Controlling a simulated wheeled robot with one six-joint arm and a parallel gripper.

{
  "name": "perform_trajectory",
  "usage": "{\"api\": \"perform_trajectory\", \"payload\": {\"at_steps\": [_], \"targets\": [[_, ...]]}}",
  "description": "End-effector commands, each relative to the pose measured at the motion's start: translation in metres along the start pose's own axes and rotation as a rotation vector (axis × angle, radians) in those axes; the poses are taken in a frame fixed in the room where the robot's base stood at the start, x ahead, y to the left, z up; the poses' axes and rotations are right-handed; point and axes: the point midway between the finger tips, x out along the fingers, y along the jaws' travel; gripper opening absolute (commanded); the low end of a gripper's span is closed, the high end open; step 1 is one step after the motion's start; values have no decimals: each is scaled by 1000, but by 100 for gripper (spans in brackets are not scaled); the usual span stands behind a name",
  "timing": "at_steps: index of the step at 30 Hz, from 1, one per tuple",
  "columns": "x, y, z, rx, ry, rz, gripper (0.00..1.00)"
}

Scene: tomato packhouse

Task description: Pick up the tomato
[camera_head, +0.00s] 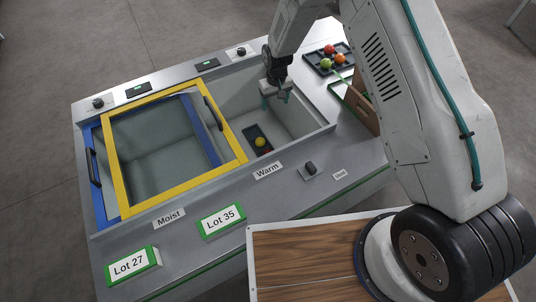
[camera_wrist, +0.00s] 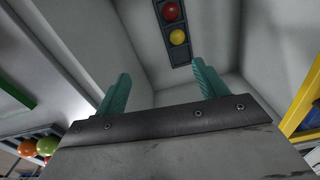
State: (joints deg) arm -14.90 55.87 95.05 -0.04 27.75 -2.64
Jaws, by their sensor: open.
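A yellow tomato (camera_head: 260,142) sits in a narrow dark tray (camera_head: 250,131) on the floor of the open bin compartment behind the "Warm" label. In the wrist view the yellow tomato (camera_wrist: 178,37) and a red tomato (camera_wrist: 170,11) sit in separate cells of that tray (camera_wrist: 186,57). My gripper (camera_head: 275,98) is open and empty, over the right part of this compartment, apart from both tomatoes. In the wrist view its green fingers (camera_wrist: 161,85) are spread wide, with the tray beyond them.
A yellow-framed lid (camera_head: 174,199) and a blue-framed lid (camera_head: 97,180) cover the left part of the bin. A black tray (camera_head: 314,59) with red, orange and green tomatoes stands at the back right, near a brown box (camera_head: 360,105). Lot signs (camera_head: 222,221) stand in front.

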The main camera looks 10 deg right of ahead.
Motion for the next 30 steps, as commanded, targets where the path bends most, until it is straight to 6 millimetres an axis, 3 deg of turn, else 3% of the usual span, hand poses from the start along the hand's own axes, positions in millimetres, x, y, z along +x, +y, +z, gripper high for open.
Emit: {"api": "perform_trajectory", "payload": {"at_steps": [1, 6, 12, 30], "targets": [[31, -6, 2, -11, -11, -1, 72], [117, -22, 10, -40, -19, -2, 72], [185, -34, 26, -63, -23, -2, 72], [263, -42, 35, -73, -25, -2, 72]]}}
